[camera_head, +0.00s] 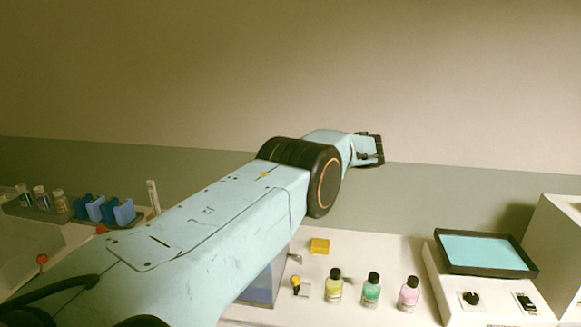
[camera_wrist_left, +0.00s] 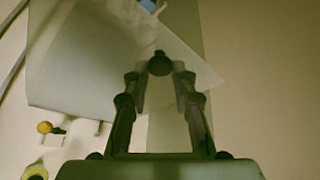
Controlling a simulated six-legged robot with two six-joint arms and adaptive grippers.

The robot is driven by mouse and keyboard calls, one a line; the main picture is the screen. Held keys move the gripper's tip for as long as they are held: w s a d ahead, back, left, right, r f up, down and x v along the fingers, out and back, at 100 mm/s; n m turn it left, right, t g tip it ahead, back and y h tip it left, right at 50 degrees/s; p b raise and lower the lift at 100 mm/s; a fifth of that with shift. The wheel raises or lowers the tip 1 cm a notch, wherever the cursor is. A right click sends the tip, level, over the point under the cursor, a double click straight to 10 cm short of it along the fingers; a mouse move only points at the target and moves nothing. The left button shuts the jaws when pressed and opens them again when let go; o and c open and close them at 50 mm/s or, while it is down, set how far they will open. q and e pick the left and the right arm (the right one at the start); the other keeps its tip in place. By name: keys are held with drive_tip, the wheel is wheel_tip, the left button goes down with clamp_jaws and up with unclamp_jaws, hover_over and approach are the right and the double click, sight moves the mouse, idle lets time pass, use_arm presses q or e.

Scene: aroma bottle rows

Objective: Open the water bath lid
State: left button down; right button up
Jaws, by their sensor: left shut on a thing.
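My left arm reaches across the head view, and its gripper (camera_head: 370,149) is raised high above the bench against the wall. In the left wrist view my left gripper (camera_wrist_left: 160,75) is shut on a dark round knob (camera_wrist_left: 160,62). A pale translucent panel (camera_wrist_left: 190,45), seemingly the lid, shows around and behind the knob. A larger grey-blue surface (camera_wrist_left: 75,65) lies beyond; how the two join is unclear. In the head view a blue-grey box (camera_head: 262,288), likely the water bath, is partly hidden behind my arm. My right gripper is not in view.
Yellow (camera_head: 334,287), green (camera_head: 372,290) and pink (camera_head: 409,294) bottles stand in a row on the white bench. A yellow block (camera_head: 319,245) lies behind them. A device with a blue-topped tray (camera_head: 485,252) stands right. Racked bottles and blue holders (camera_head: 105,211) are left.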

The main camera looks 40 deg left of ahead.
use_arm(q)
drive_tip(key=c, duration=1.4)
unclamp_jaws()
drive_tip(key=shift+d+f, duration=0.1)
drive_tip(key=o, duration=0.3)
drive_tip(key=shift+o, duration=0.2)
wheel_tip(320, 180, up, 10)
